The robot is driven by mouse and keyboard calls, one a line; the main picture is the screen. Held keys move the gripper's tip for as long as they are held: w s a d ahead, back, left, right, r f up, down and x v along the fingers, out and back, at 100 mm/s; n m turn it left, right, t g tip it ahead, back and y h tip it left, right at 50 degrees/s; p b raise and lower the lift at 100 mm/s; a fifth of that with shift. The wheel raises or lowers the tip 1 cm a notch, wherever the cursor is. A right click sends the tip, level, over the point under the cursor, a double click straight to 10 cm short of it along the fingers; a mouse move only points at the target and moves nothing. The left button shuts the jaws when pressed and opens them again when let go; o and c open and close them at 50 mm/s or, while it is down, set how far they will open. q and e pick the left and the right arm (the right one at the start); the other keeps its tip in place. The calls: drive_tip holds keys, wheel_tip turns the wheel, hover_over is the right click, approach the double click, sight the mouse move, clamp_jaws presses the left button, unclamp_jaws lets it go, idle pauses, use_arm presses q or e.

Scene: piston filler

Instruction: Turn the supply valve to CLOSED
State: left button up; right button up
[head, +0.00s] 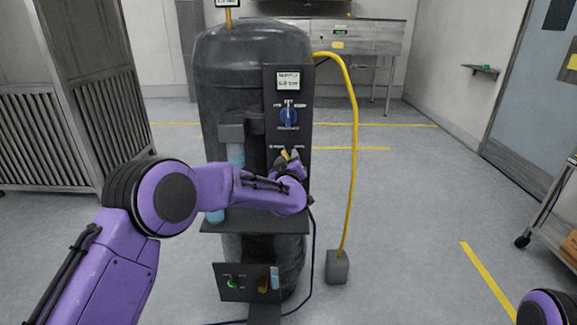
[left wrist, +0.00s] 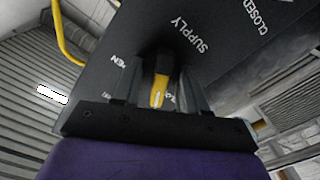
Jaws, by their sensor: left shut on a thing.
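The supply valve's yellow handle (head: 285,155) is on the dark panel at the front of the filler, below the blue knob. It also shows in the left wrist view (left wrist: 158,90), with a pale line on it and a dark hub behind. My left gripper (head: 290,157) is shut on this handle, with a finger on each side in the left wrist view (left wrist: 158,98). The word SUPPLY is beside the hub, CLOSED is at the upper right, and a partly hidden label ending in EN is at the left. The handle's exact setting is hard to tell. My right gripper is out of view.
The blue knob (head: 288,116) and a small display (head: 288,80) are above the valve. A yellow hose (head: 353,150) hangs right of the filler to a grey block (head: 337,267). A lower panel (head: 240,282) juts out near the floor. Slatted grey cabinets (head: 85,100) stand left.

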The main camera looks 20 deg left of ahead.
use_arm(q)
drive_tip(key=shift+n+b, duration=0.65)
drive_tip(key=shift+n, duration=0.65)
drive_tip(key=o, duration=1)
drive_tip(key=shift+o, duration=0.2)
drive_tip(key=b+v, duration=0.2)
drive_tip(key=v, duration=0.8)
drive_tip(key=shift+s, duration=0.3)
